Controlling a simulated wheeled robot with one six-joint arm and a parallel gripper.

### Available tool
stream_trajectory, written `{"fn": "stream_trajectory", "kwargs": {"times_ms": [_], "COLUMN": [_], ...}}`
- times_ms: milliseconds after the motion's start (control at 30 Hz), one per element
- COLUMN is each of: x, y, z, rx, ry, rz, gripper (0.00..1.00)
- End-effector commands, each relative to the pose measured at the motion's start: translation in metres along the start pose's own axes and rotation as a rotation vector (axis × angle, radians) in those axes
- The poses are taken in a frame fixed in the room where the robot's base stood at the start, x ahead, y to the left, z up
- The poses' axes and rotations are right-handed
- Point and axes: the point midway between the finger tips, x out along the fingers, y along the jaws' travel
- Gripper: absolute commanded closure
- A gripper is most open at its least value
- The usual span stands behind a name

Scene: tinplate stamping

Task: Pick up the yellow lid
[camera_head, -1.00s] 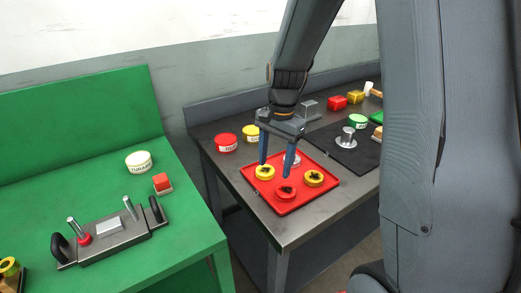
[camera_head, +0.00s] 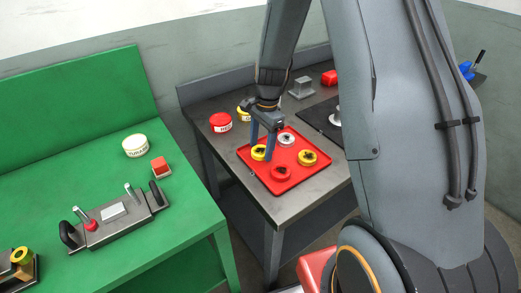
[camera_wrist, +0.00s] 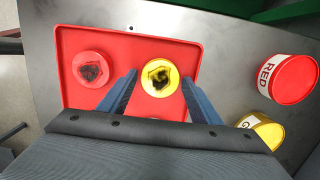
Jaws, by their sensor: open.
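Several round lids lie on a red tray (camera_head: 280,188) on the dark metal table. In the wrist view a yellow lid (camera_wrist: 147,82) with a dark mark in its middle lies between my open gripper's (camera_wrist: 160,76) blue fingers, and a red lid (camera_wrist: 78,66) lies left of it. In the head view my gripper (camera_head: 262,150) is over the tray's left part, at the left yellow lid (camera_head: 257,154), which a finger partly covers. A second yellow lid (camera_head: 308,163) lies to the right, a red lid (camera_head: 281,178) in front. My gripper holds nothing. I cannot tell the fingertips' height above the lid.
A red tin (camera_head: 220,122) and a partly hidden yellow tin (camera_head: 242,110) stand behind the tray; both show in the wrist view. A silver-white round piece (camera_head: 286,138) lies on the tray. A green bench (camera_head: 100,175) with a metal fixture (camera_head: 118,214) is at the left.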

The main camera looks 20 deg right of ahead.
Motion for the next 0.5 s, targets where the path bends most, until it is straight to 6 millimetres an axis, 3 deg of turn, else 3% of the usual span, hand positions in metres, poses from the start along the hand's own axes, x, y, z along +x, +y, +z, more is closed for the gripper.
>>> {"fn": "stream_trajectory", "kwargs": {"times_ms": [267,433,500], "x": [0.0028,0.0026,0.0026], "y": [-0.0004,-0.0003,-0.0003], "z": [-0.0002,-0.0002,-0.0002], "rx": [-0.001,-0.001,-0.001], "ry": [0.001,0.001,0.001], "rz": [-0.001,-0.001,-0.001], "gripper": [0.42,0.69,0.73]}}
